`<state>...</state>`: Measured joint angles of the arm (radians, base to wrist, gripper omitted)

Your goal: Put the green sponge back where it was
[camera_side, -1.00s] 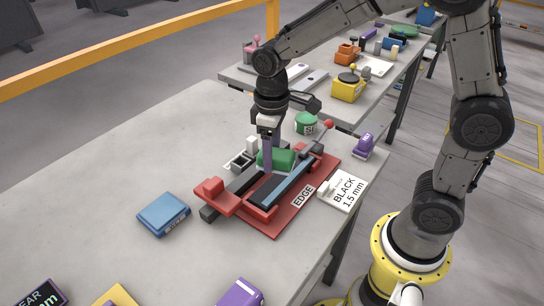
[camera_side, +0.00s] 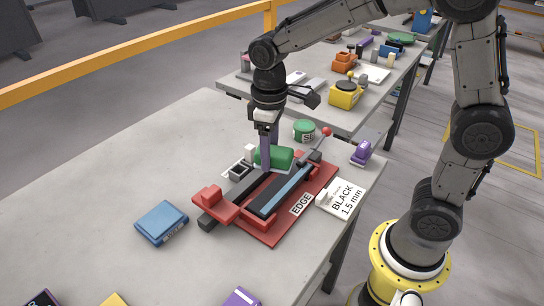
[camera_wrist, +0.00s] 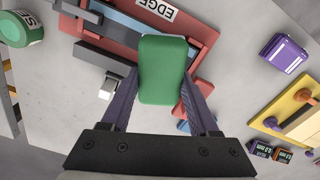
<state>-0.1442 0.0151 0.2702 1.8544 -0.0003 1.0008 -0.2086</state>
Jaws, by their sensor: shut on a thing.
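The green sponge (camera_side: 272,157) is held between the purple fingers of my gripper (camera_side: 265,150). In the wrist view the sponge (camera_wrist: 163,70) sits between the two fingers of my gripper (camera_wrist: 160,88), which are shut on it. In the side view it shows at the far edge of the red fixture (camera_side: 272,232), which carries a blue-topped bar and a label reading EDGE. I cannot tell whether the sponge touches anything below it.
A blue block (camera_side: 161,222) lies left of the fixture. A white card (camera_side: 342,197) reading BLACK 1.5 mm is at its right. A green round tin (camera_side: 304,130) and a purple item (camera_side: 363,151) stand behind.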

